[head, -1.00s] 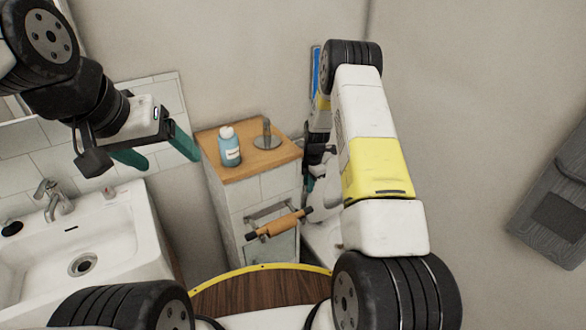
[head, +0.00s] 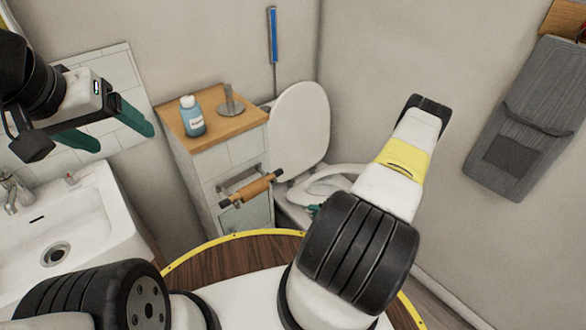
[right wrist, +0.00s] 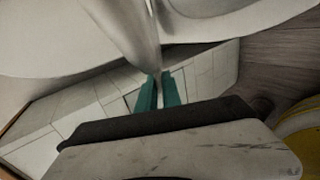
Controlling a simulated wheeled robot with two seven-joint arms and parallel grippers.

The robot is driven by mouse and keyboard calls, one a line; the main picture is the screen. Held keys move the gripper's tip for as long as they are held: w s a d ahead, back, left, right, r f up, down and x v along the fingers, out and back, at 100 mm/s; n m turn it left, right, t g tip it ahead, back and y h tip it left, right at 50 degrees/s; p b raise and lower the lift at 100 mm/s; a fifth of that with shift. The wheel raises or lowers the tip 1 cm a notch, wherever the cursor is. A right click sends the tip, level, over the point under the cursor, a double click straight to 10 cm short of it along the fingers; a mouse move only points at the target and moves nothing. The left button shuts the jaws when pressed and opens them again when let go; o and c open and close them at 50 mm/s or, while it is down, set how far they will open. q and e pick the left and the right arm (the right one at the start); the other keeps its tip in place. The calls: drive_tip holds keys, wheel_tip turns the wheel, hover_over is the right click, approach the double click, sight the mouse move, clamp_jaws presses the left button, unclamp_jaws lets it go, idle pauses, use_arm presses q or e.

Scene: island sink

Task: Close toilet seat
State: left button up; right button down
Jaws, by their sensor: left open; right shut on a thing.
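The toilet stands in the back corner in the head view. Its white lid (head: 300,125) is upright against the wall. The white seat ring (head: 340,178) lies low in front of the lid, partly hidden by my right arm; I cannot tell whether it rests on the bowl. My right gripper (head: 314,210) is mostly hidden behind my arm, with only a little teal showing. In the right wrist view, its teal fingers (right wrist: 161,90) are shut on a thin white edge, apparently the seat's. My left gripper (head: 112,135) is open and empty, above the sink side.
A tiled cabinet (head: 234,160) with a wooden top stands left of the toilet, carrying a blue bottle (head: 192,117) and a toilet-roll holder bar (head: 252,188). The sink (head: 70,225) is at left. A grey towel (head: 522,120) hangs on the right wall.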

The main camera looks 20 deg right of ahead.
drive_tip(key=s+d+f+t+y, duration=0.1)
drive_tip(key=s+f+t+y, duration=0.1)
drive_tip(key=f, duration=1.2)
drive_tip(key=shift+s+d+t, duration=0.4)
drive_tip(key=shift+s+t, duration=0.3)
drive_tip(key=shift+t, duration=0.7)
drive_tip(key=c, duration=1.8)
unclamp_jaws()
drive_tip(key=f+v, duration=0.1)
drive_tip(key=v, duration=0.6)
drive_tip(key=shift+s+d+r, duration=0.2)
drive_tip(key=shift+s+r, duration=0.2)
drive_tip(key=shift+r, duration=0.1)
